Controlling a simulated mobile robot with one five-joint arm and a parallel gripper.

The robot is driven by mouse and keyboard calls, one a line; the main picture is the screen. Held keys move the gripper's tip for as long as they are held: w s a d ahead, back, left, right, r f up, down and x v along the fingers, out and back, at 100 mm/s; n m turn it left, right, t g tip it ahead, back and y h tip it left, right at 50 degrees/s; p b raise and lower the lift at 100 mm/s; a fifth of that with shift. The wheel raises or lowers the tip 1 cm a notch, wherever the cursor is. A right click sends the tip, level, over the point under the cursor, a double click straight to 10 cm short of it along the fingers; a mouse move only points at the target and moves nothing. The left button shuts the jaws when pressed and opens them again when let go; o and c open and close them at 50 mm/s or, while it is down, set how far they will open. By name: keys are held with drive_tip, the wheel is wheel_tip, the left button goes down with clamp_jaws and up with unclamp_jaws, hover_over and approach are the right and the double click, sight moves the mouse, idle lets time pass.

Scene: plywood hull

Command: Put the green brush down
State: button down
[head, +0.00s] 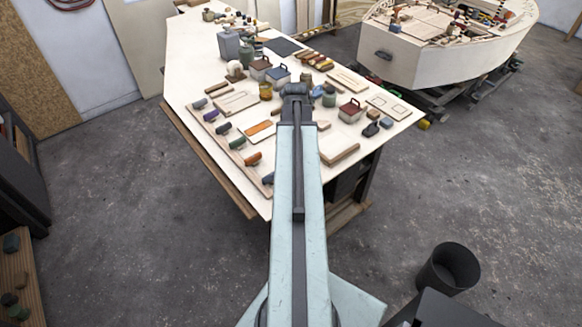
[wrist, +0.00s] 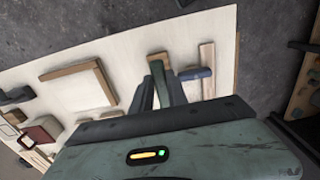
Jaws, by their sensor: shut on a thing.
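My gripper (wrist: 162,88) is shut on the green brush (wrist: 171,84) in the wrist view. The brush's dark green part lies between the fingers, and a tan end (wrist: 157,56) points away from me. The pale worktop (wrist: 125,48) lies beyond it. I cannot tell whether the brush touches the top. In the head view my arm hides the jaws and the held brush, over the near part of the worktop (head: 190,60).
A blue-grey handle (wrist: 195,73) and a wood strip (wrist: 207,70) lie close to the brush. A wood-edged panel (wrist: 80,85) lies to the left. Several coloured handles, including a green one (head: 237,143), line the worktop's left edge. A red-lidded box (head: 350,111) stands right.

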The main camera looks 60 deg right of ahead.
wheel_tip(320, 180, down, 10)
drive_tip(key=b, duration=1)
drive_tip(key=shift+r, duration=0.2)
drive_tip(key=c, duration=1.7)
unclamp_jaws()
drive_tip(key=shift+f, duration=0.2)
drive_tip(key=o, duration=0.4)
drive_tip(key=shift+r, duration=0.1)
drive_tip(key=r+p, duration=0.7)
drive_tip(key=p, duration=0.1)
drive_tip(key=shift+d+r, duration=0.2)
drive_tip(key=shift+r, duration=0.2)
drive_tip(key=shift+f, duration=0.1)
